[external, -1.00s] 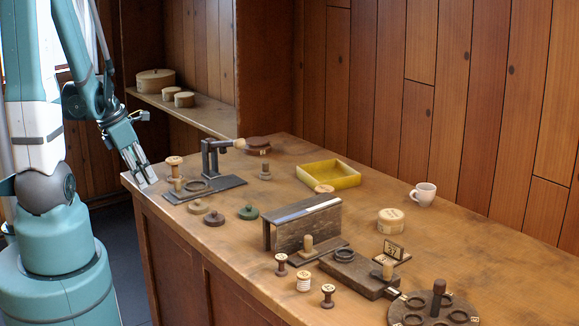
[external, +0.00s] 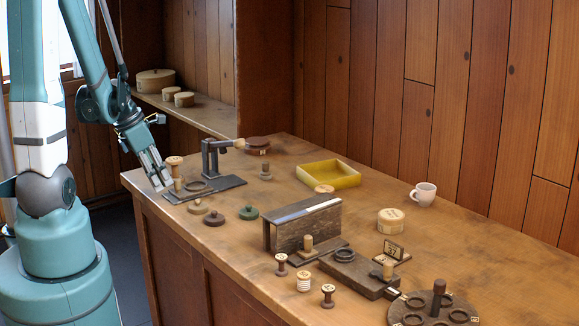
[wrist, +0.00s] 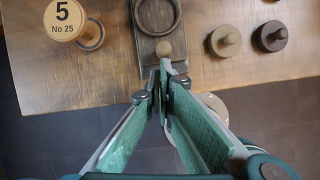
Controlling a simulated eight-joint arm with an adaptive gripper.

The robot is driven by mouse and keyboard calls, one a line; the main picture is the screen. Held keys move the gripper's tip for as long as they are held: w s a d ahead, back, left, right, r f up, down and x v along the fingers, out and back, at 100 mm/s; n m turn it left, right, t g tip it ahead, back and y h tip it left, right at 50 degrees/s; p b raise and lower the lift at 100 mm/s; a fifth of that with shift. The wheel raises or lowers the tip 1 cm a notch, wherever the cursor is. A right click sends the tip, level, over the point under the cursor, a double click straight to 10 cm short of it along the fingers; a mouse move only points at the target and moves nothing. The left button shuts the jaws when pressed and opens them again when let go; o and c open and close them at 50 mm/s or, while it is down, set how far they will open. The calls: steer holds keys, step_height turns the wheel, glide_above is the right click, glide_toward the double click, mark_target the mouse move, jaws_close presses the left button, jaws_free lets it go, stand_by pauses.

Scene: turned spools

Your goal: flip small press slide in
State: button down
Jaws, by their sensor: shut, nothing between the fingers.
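A dark metal press (external: 208,158) with a pale-handled lever stands at the left end of the bench. Its flat base (external: 226,184) carries a dark ring (external: 197,186) and a small wooden knob (external: 178,184) at the near end. The wrist view shows the ring (wrist: 156,14) and the knob (wrist: 164,49) just beyond my fingertips. My gripper (external: 163,184) is shut and empty, beside the knob end of the base; the fingertips (wrist: 162,72) are closed together there. I cannot tell whether they touch the knob. The lever sticks out to the right.
A spool marked 5 (wrist: 65,18) stands left of the base. Tan (external: 198,207), brown (external: 214,218) and green (external: 249,212) knobbed discs lie in front. A larger covered stand (external: 303,226), a yellow tray (external: 328,174) and a cup (external: 423,194) are farther right.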

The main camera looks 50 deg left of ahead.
steer(key=shift+w, duration=0.1)
steer(key=b, duration=0.2)
glide_toward(181, 187)
steer(key=w+f, duration=0.1)
steer(key=w+d+f, duration=0.1)
steer(key=w+f, duration=0.2)
steer(key=w, duration=0.1)
steer(key=shift+w+d+f, duration=0.1)
steer(key=shift+d+f, duration=0.2)
steer(key=shift+f, duration=0.1)
steer(key=shift+w+r, duration=0.1)
steer(key=shift+w, duration=0.35)
steer(key=shift+s+a, duration=0.1)
steer(key=shift+s, duration=0.55)
steer(key=s, duration=0.3)
steer(key=shift+s+a+r, duration=0.2)
steer(key=shift+a+r, duration=0.05)
steer(key=shift+r, duration=0.1)
steer(key=p+v, duration=0.2)
steer(key=v, duration=0.7)
steer(key=shift+r, duration=0.1)
